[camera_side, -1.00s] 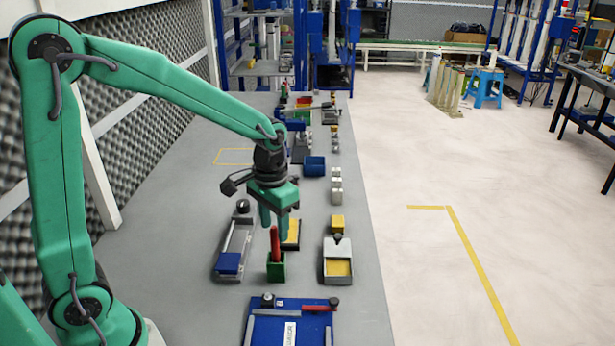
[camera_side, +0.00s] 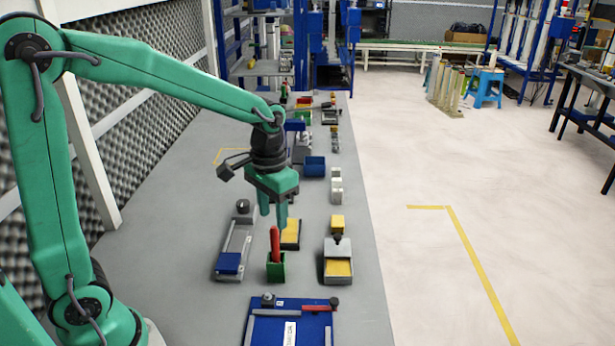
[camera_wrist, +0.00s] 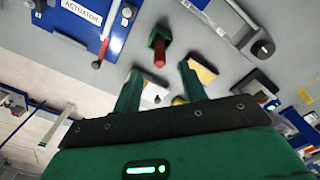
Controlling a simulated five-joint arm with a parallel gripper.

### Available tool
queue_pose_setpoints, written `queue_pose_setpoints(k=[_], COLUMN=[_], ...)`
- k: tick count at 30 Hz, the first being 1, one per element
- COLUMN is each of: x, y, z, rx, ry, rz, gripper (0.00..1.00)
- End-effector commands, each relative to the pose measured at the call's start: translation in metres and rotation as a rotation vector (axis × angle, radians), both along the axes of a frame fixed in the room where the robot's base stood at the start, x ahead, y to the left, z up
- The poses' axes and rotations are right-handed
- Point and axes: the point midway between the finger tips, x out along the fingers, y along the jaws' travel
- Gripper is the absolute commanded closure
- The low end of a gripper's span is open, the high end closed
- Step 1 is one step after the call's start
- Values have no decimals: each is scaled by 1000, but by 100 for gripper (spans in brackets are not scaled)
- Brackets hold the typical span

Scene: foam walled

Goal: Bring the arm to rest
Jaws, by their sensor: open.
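My gripper (camera_side: 273,215) is green with two downward fingers, and it hangs above the bench in the side view. In the wrist view my gripper (camera_wrist: 158,92) shows its two fingers spread apart, with nothing between them. A red-handled tool (camera_side: 275,243) stands upright in a small green holder (camera_side: 276,270), just below and in front of the fingers. The tool (camera_wrist: 159,55) and holder (camera_wrist: 160,36) also show beyond the fingertips in the wrist view. The fingers look apart from the tool.
A grey fixture with a blue block (camera_side: 229,263) lies left of the holder, and a grey tray with a yellow pad (camera_side: 338,268) lies right. A blue board (camera_side: 290,325) is at the near edge. A yellow pad (camera_side: 291,234) lies behind the fingers. Bare bench (camera_side: 170,240) lies at left.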

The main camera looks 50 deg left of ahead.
Motion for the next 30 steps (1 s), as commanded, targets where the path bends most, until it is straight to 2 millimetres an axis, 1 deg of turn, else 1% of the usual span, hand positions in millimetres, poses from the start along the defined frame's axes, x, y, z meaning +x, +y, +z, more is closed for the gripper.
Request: queue_pose_setpoints(k=[5, 11, 15, 21, 30], x=[-7, -25, -42, -68, -106], y=[1, 4, 6, 9, 12], z=[10, 31, 46, 64, 80], rx=[-1, -3, -4, -5, -3], ry=[-30, -98, -158, -244, -373], rz=[0, 0, 0, 1, 1], gripper=[58, 58, 58, 58, 58])
